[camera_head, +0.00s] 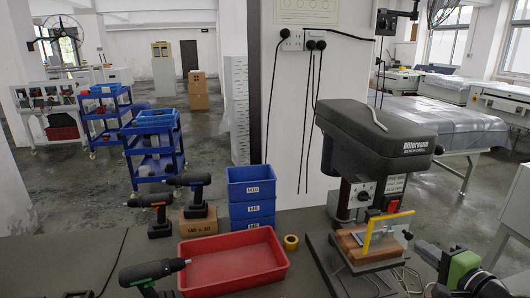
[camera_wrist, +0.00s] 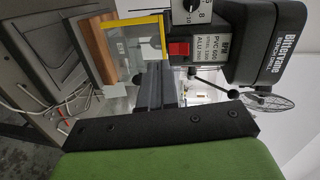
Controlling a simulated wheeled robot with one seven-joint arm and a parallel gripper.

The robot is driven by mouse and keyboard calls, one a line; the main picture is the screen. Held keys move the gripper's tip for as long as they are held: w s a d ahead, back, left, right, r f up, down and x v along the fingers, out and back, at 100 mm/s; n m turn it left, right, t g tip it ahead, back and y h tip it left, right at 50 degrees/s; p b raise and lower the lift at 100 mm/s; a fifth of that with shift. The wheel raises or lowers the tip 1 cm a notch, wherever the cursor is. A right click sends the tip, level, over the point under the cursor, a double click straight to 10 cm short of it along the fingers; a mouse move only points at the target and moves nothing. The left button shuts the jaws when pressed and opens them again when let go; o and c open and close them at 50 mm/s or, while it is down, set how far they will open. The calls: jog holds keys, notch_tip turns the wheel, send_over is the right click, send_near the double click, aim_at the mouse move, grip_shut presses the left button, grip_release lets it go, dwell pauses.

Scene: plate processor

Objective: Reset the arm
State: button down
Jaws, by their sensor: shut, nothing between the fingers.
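My gripper (camera_head: 424,249) is at the lower right in the camera_head view, just right of the bench drill (camera_head: 375,135). It has a green and black body. In the camera_wrist view its dark fingers (camera_wrist: 160,86) are shut, with nothing seen between them. The fingers point towards the drill's yellow-framed clear guard (camera_wrist: 150,22), apart from it as far as I can tell. A wooden block (camera_head: 350,246) lies on the drill's table behind the guard. The drill also shows in the camera_wrist view (camera_wrist: 262,50), with a red switch (camera_wrist: 180,49).
A red tray (camera_head: 232,262) stands on the bench, with stacked blue bins (camera_head: 251,190) behind it. Cordless drills (camera_head: 155,207) stand at left. Cables (camera_wrist: 40,92) lie near the drill's base.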

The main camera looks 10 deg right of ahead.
jog(key=w+a+n+g+y, duration=0.25)
jog(key=a+n+g, duration=0.35)
jog(key=a, duration=0.9)
jog(key=s+a+f+n+g+h, duration=0.1)
jog(key=s+a+n+g, duration=0.35)
jog(key=a, duration=0.65)
jog(key=s+a+n+h, duration=0.2)
jog(key=s+n, duration=0.3)
jog(key=s, duration=1.1)
jog(key=shift+s+f+n+h, duration=0.15)
jog(key=shift+f+n+h, duration=0.05)
jog(key=shift+n+h, duration=0.2)
